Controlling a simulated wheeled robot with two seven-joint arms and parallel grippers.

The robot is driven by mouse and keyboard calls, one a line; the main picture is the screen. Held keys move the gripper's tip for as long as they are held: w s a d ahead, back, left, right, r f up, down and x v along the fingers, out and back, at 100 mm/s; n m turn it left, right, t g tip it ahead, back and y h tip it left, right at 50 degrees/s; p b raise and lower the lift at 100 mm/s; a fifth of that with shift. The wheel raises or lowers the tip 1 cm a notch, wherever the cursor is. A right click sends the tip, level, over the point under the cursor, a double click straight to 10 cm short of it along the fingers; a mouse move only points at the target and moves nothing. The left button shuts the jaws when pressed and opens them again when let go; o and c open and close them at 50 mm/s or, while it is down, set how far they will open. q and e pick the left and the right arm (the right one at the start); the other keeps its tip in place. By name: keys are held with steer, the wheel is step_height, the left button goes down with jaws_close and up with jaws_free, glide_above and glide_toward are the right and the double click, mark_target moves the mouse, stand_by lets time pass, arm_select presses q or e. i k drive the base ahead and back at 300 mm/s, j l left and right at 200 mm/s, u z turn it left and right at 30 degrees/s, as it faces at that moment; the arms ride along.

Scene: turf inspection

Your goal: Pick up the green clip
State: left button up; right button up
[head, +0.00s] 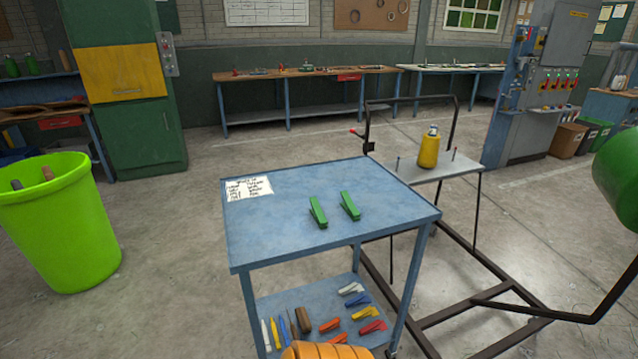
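Two green clips lie side by side on the blue top of a small cart (270,235). The left green clip (317,212) is slightly nearer to me than the right green clip (350,206). They are apart, and nothing touches them from above. A white paper with handwriting (250,188) lies at the top's far left corner. Neither of my grippers shows in the head view.
The cart's lower shelf (275,300) holds several clips and tools. An orange ribbed shape (328,351) shows at the bottom edge. A lime bin (65,235) stands left. A dark metal frame (455,318) with a yellow bottle (429,150) stands right.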

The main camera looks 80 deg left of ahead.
mark_target(348, 205)
steer(key=u, duration=2.5)
steer(key=z, duration=2.95)
steer(key=u, duration=2.95)
steer(key=i+j+u, duration=0.2)
steer(key=i+j, duration=0.15)
steer(key=j, duration=0.15)
